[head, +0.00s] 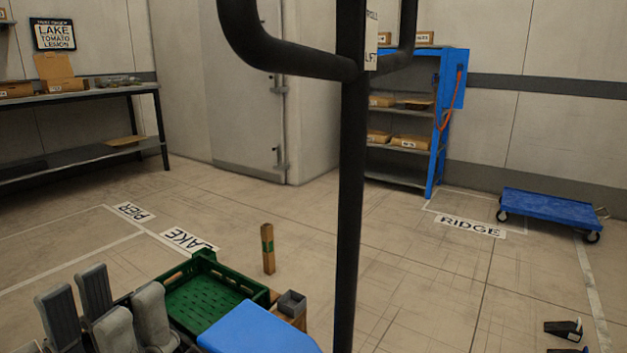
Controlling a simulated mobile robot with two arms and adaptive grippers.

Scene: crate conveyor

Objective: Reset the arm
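A black pole (350,210) with curved bars stands close in front. Below left are a green crate (240,286), several grey objects (150,312) and a blue surface (262,330). A blue dolly (550,207) stands at right; floor between is clear.

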